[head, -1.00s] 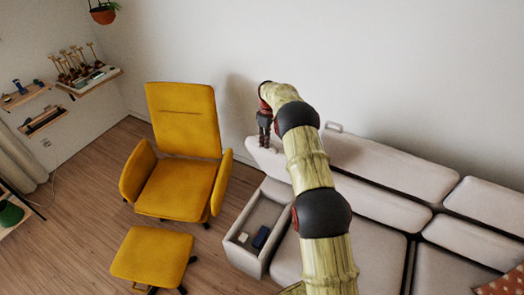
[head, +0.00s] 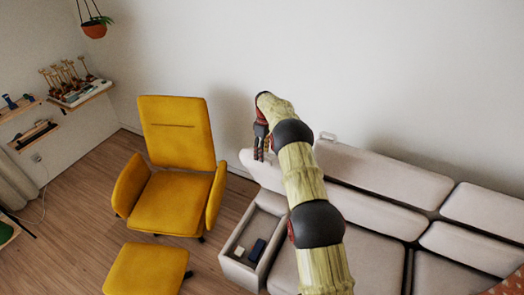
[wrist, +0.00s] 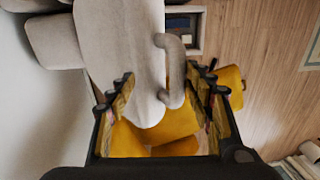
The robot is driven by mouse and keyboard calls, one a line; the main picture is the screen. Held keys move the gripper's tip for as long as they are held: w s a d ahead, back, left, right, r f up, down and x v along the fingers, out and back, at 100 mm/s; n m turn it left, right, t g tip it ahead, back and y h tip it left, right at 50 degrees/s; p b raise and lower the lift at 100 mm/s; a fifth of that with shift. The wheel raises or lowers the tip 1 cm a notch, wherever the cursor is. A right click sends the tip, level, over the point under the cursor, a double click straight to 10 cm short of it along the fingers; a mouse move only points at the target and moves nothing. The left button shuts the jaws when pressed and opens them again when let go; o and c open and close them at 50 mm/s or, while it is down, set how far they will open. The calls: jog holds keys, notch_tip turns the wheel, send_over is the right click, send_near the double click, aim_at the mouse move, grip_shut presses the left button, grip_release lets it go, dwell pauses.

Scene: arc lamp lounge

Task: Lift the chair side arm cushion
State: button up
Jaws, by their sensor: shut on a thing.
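The chair side arm cushion (head: 249,160) is pale grey and lies at the sofa's left end, beside the yellow chair. My gripper (head: 261,154) reaches down on it from above, partly hiding it. In the wrist view the cushion (wrist: 118,45) runs down between the fingers of my gripper (wrist: 160,88). A grey loop handle (wrist: 174,68) on its side also lies between the fingers, close to the right one. My gripper is shut on the cushion; which part the pads press is hard to see.
A yellow chair (head: 178,130) and footstool (head: 145,270) stand left of the sofa. The sofa's open armrest box (head: 233,270) holds small items. More back cushions (head: 375,170) lie to the right. The wall is close behind. A plant pot (head: 94,31) hangs at upper left.

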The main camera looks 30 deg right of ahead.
jog(key=shift+o, duration=0.5)
jog(key=shift+s+d+f, duration=0.2)
jog(key=shift+d+f, duration=0.15)
jog(key=shift+f, duration=0.3)
jog(key=shift+w+a+r, duration=0.1)
jog(key=shift+a+r, duration=0.05)
jog(key=shift+r, duration=0.05)
jog(key=shift+w+r, duration=0.2)
jog(key=shift+r, duration=0.2)
notch_tip(320, 180, up, 12)
jog(key=shift+w+d+f, duration=0.15)
jog(key=shift+d+f, duration=0.1)
jog(key=shift+d, duration=0.15)
